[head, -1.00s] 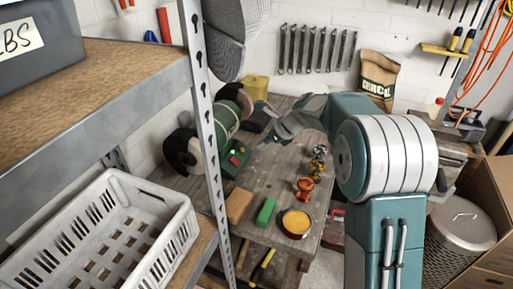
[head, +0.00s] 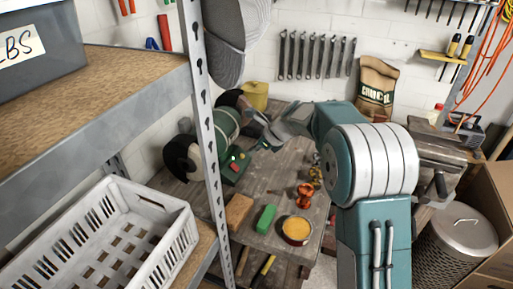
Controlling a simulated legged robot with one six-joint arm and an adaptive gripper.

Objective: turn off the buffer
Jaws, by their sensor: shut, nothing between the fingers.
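The buffer (head: 228,122) is a green bench machine with dark wheels at the back left of the wooden workbench. Its green base (head: 231,173) carries a small red button and a small green button on the front. My gripper (head: 266,142) is shut and empty, to the right of the buffer and apart from the buttons as far as I can tell. The arm reaches in from the right, and its tips are small and partly hard to make out.
A metal shelf post (head: 207,130) stands close on the left, before the bench. A white crate (head: 105,235) sits on the lower shelf. A brown block (head: 239,212), a green bar (head: 265,218), a tin (head: 296,229) and an orange fitting (head: 304,195) lie on the bench front.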

